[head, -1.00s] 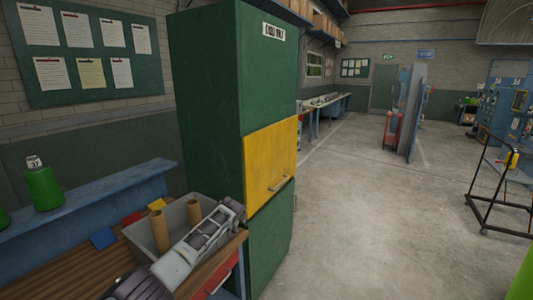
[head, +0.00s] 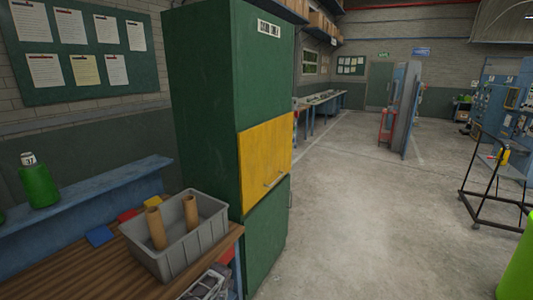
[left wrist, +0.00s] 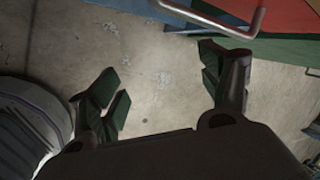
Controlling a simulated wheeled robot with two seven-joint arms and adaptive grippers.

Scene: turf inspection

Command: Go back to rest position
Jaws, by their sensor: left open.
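My left arm shows only as a small part at the bottom edge of the head view, beside the workbench front. In the left wrist view my left gripper (left wrist: 165,88) has its two dark fingers spread apart, with nothing between them but concrete floor (left wrist: 160,50). It hangs near a metal drawer handle (left wrist: 262,18) and a red drawer front (left wrist: 295,12). My right gripper is in neither view.
A grey bin (head: 178,258) with two cardboard tubes (head: 155,228) stands on the wooden workbench (head: 110,285). A tall green cabinet (head: 205,100) with a yellow door (head: 265,165) rises beside it. Open concrete floor (head: 370,220) lies to the right.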

